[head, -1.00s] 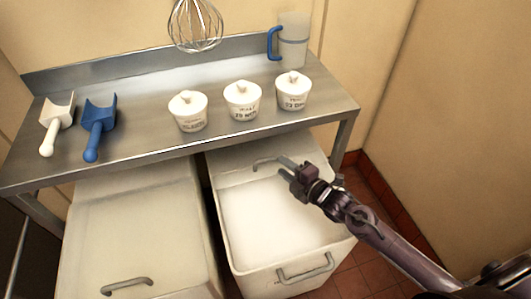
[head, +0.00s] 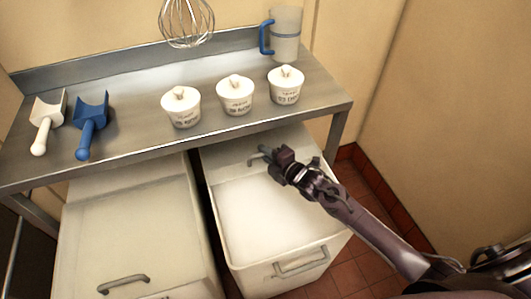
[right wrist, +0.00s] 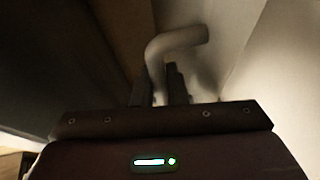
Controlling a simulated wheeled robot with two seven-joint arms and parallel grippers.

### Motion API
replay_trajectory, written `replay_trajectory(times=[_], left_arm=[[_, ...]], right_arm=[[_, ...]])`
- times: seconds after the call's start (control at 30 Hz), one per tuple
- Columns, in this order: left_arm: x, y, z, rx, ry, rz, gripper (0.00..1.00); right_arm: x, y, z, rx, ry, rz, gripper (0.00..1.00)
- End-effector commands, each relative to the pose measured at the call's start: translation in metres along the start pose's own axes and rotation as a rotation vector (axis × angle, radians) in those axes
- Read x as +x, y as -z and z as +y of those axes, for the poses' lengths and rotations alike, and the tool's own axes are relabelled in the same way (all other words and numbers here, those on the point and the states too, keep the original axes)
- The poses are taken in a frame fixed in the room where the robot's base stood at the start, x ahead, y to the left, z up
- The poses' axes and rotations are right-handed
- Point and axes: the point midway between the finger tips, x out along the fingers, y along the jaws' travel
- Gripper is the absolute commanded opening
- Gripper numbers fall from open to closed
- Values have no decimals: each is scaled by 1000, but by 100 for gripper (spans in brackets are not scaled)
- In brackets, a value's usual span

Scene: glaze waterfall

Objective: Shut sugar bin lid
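The open bin (head: 290,277) stands under the right part of the steel table, with white contents (head: 262,212) showing through its opening. Its pale lid (head: 231,157) is slid back under the table edge; a grey lid handle (head: 254,161) sits on it. My right gripper (head: 271,156) is at the right end of this handle. In the right wrist view, its fingers (right wrist: 160,92) are close together on both sides of the handle (right wrist: 178,42) and appear shut on it. No bin label is readable. My left gripper is out of view.
A second bin (head: 130,235) with its lid shut stands to the left. The table (head: 140,80) above carries several lidded tubs, scoops (head: 92,125) and a jug (head: 285,38). A whisk (head: 187,22) hangs above. The right wall is close to my right arm.

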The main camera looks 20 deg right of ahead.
Motion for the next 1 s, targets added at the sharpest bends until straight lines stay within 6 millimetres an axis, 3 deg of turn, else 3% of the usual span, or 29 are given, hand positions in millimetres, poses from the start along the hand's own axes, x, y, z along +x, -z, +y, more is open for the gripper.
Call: replay_trajectory(times=[0.23,0.37,0.57,1.0], left_arm=[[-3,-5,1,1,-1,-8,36],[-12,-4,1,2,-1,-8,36],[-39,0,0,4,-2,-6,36],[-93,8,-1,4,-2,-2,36]], right_arm=[[-4,1,0,0,1,0,4],[-17,7,-1,1,4,0,4],[-61,26,-9,2,9,2,4],[-181,75,-35,1,7,1,4]])
